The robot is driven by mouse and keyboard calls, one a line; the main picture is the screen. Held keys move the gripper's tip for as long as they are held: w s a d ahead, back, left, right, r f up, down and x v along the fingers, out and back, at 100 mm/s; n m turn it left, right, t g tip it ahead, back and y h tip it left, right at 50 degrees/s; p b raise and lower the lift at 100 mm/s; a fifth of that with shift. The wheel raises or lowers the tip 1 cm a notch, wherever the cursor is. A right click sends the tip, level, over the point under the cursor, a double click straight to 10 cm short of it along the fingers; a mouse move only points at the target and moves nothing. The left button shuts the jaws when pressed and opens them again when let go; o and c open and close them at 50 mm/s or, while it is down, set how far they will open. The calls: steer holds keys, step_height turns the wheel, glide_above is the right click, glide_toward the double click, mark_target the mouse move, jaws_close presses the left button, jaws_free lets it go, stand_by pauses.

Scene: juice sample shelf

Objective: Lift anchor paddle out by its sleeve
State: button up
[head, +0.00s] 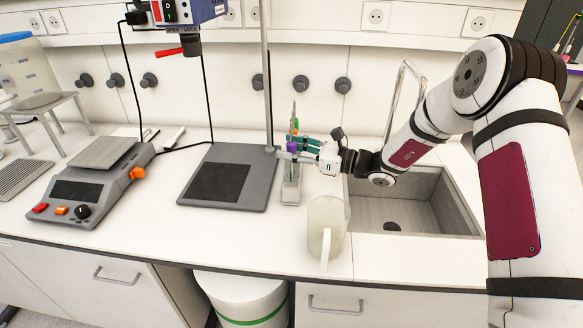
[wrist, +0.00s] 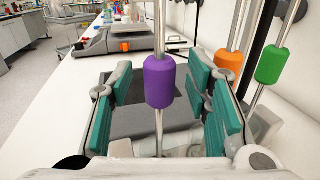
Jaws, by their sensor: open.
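A rod with a purple sleeve (wrist: 160,82) stands upright between the teal pads of my open gripper (wrist: 163,92), with space visible on both sides. The purple sleeve also shows in the head view (head: 292,147), beside the fingertips of my gripper, which reaches in from the right. Rods with an orange sleeve (wrist: 228,66) and a green sleeve (wrist: 271,64) stand to the right in the wrist view, outside the fingers. The rods stand in a pale holder (head: 291,192). The paddle ends are hidden, so I cannot tell which rod is the anchor paddle.
A dark stand base (head: 225,180) with its upright pole (head: 267,90) is left of the holder. A pale jug (head: 325,228) stands in front, near the counter edge. The sink (head: 425,205) is to the right. A scale (head: 90,185) stands at left.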

jaws_close()
step_height(320, 180, up, 10)
steer(key=shift+r, duration=0.15)
stand_by(0.5)
